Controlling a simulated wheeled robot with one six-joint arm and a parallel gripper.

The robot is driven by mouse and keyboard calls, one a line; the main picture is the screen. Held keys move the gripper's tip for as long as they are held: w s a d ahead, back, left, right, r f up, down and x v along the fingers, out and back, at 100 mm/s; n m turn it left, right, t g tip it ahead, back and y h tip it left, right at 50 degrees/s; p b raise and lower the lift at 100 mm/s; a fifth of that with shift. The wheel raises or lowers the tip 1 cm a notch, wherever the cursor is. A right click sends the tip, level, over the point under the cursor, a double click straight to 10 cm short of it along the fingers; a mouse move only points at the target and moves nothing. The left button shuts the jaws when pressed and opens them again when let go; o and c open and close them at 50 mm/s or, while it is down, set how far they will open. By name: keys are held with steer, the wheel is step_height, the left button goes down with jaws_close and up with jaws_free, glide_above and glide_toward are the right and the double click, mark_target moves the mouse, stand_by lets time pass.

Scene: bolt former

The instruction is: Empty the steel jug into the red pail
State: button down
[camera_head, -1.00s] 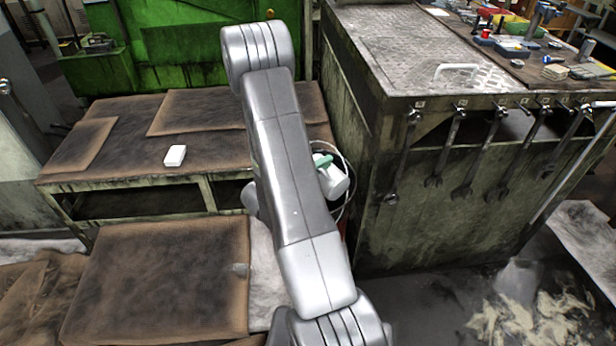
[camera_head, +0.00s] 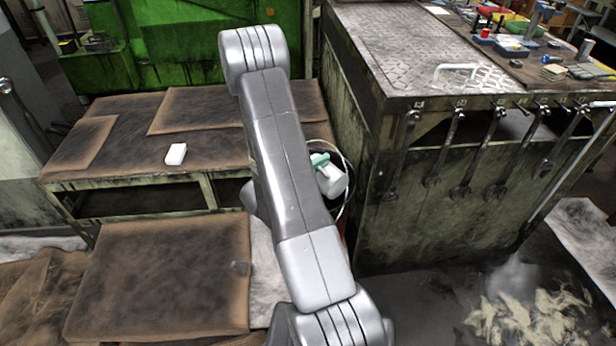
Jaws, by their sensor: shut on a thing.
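The red pail (camera_head: 345,229) stands on the floor between the low bench and the steel cabinet, mostly hidden behind my arm. Its thin wire handle, dark opening and a sliver of red side show. A white piece (camera_head: 332,182) with a teal part shows at the pail's opening. I cannot tell whether it lies inside or is above it. My gripper is hidden behind my own silver arm, which crosses the middle of the picture. The steel jug cannot be made out. A rounded grey piece at the arm's left edge is too covered to identify.
The low brown-topped bench (camera_head: 110,162) at left carries a small white box (camera_head: 176,154). The tall steel cabinet (camera_head: 400,50) stands close to the pail's right, with wrenches (camera_head: 468,170) hanging on its side. A brown board (camera_head: 165,280) lies in front. Pale debris lies at lower right.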

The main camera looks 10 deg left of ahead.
steer(key=shift+w+a+r+n+p, duration=0.5)
steer(key=shift+a+n+p, duration=0.3)
steer(key=shift+p, duration=0.8)
steer(key=w+a+r+n+p, duration=0.1)
steer(key=n+p, duration=0.1)
steer(key=p, duration=0.1)
steer(key=shift+w+a+p, duration=0.2)
steer(key=shift+p, duration=0.15)
steer(key=shift+w+a+n+p, duration=0.65)
steer(key=shift+a+n+p, duration=0.2)
steer(key=shift+p, duration=0.2)
steer(key=w+a+f+n+p, duration=0.1)
steer(key=w+a+n+p, duration=0.1)
steer(key=w+a+n, duration=0.2)
steer(key=shift+a+f+n+h, duration=0.25)
steer(key=shift+f+n+h, duration=0.05)
steer(key=shift+n, duration=0.45)
steer(key=shift+s, duration=0.1)
